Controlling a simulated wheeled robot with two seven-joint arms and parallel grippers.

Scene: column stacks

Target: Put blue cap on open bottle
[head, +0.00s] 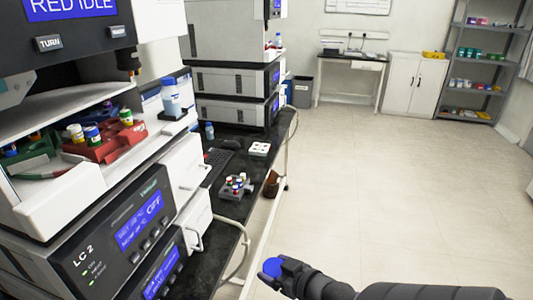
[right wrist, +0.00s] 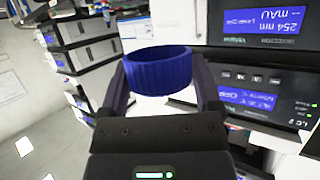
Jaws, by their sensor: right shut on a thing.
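The blue cap (head: 271,266) is held in my right gripper (head: 280,272), low in the middle of the head view, out over the floor and right of the bench. In the right wrist view the ribbed blue cap (right wrist: 158,72) sits between the two fingers, which touch its sides. A pale, translucent bottle (head: 171,100) with blue near its top stands on a ledge of the instrument stack at left. A small blue bottle (head: 209,130) stands on the bench behind it. I cannot tell which bottle is open. My left gripper is not in view.
The black bench (head: 232,207) holds a grey rack (head: 236,192) of small capped vials and a white tray (head: 260,149). Instrument stacks with a red vial tray (head: 105,146) fill the left. The floor (head: 400,190) at right is clear.

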